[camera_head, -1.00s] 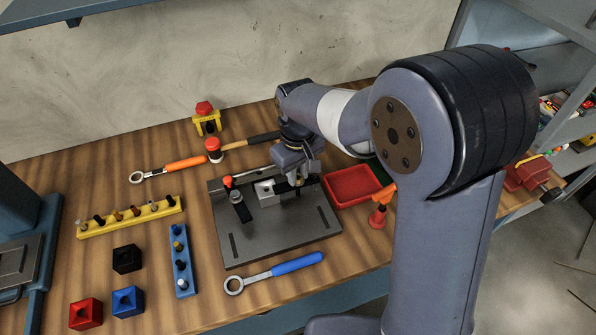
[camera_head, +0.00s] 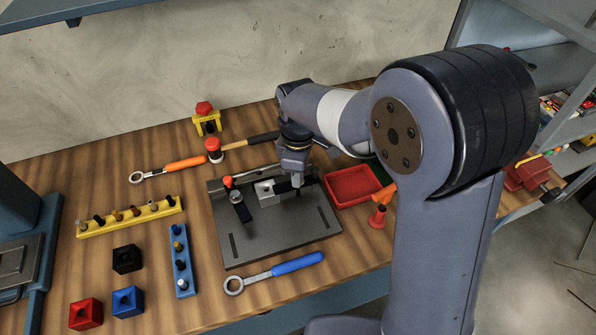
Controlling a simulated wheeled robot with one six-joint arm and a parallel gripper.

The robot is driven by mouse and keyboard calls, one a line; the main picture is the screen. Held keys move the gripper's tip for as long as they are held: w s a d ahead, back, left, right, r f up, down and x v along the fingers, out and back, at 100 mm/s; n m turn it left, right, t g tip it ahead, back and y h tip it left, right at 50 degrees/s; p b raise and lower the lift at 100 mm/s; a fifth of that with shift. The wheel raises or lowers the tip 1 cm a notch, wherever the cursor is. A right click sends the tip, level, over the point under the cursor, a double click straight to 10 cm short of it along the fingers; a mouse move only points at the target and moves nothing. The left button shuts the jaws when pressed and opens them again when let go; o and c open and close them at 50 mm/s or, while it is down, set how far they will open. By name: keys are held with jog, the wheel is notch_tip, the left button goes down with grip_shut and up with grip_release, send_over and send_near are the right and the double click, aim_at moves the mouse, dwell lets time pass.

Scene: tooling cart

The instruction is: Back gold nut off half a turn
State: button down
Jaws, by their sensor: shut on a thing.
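My gripper (camera_head: 299,179) points down over the right back part of the dark fixture plate (camera_head: 285,239), at a black clamp post beside a grey block (camera_head: 267,193). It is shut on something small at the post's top. The gold nut is hidden by the jaws, at the spot where a small gold glint showed earlier. A second black clamp (camera_head: 240,207) with an orange-red knob stands on the left of the plate.
A red tray (camera_head: 352,198) and an orange-handled red clamp (camera_head: 379,215) stand to the right. A blue-handled ring wrench (camera_head: 275,270) lies in front. A blue rack (camera_head: 180,262) and a yellow rack (camera_head: 130,221) stand left. A mallet (camera_head: 240,144) lies behind.

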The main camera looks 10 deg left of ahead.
dwell(0.3)
jog(key=c, duration=1.3)
grip_release()
jog(key=shift+o, duration=0.2)
notch_tip(320, 180, up, 11)
jog(key=shift+b, duration=0.35)
notch_tip(320, 180, down, 10)
jog(key=shift+f+p, duration=0.25)
jog(key=shift+p, duration=0.1)
jog(key=shift+f, duration=0.3)
